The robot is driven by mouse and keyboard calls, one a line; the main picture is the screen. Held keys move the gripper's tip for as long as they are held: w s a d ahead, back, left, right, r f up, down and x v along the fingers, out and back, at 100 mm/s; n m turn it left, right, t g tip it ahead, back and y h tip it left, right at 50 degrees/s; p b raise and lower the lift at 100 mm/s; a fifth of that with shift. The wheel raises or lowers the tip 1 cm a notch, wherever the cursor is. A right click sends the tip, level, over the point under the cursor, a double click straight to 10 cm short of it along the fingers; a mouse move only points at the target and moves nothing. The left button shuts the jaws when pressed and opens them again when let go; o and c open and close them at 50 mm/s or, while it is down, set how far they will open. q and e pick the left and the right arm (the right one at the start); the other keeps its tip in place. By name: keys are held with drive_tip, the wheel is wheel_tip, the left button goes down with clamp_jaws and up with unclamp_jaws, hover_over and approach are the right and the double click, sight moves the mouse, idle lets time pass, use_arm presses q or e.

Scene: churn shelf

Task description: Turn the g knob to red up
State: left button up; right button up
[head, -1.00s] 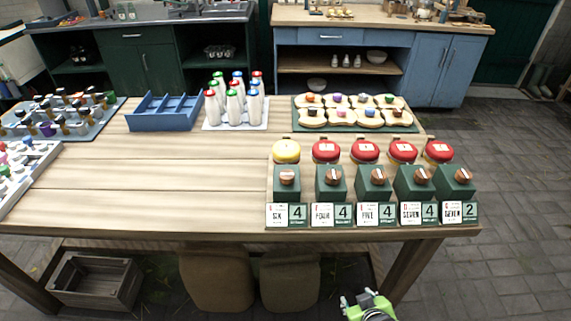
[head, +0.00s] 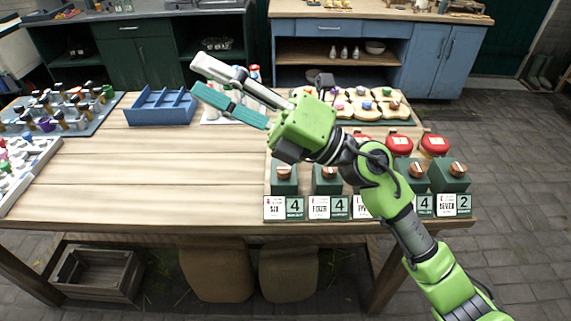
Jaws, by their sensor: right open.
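Several copper-coloured knobs sit on green boxes along the table's front right. The first knob (head: 284,172) and second knob (head: 328,172) show left of my right arm; the fourth knob (head: 417,170) and fifth knob (head: 458,169) show to its right. The middle knob is hidden behind the arm. I cannot tell which is the g knob or read their red marks. My right gripper (head: 200,77) is open and empty, pointing left above the table, apart from the knobs. My left gripper is not in view.
Red-lidded jars (head: 434,144) stand behind the boxes, partly hidden. Number cards (head: 283,207) line the front. A blue divided tray (head: 162,107), a grey rack of bottles (head: 62,118) and a white tray (head: 28,165) stand left. The table's left middle is clear.

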drive_tip(key=s+a+f+n+g+h, duration=0.1)
drive_tip(key=a+f+n+g+h, duration=0.2)
drive_tip(key=f+n+g, duration=0.15)
drive_tip(key=n+t+h, duration=0.2)
drive_tip(key=t+h, duration=0.1)
drive_tip(key=h, duration=1.4)
approach(284, 168)
drive_tip(key=p+x, duration=0.3)
drive_tip(key=x, duration=0.5)
drive_tip(key=shift+f, duration=0.25)
drive_tip(key=c, duration=1.1)
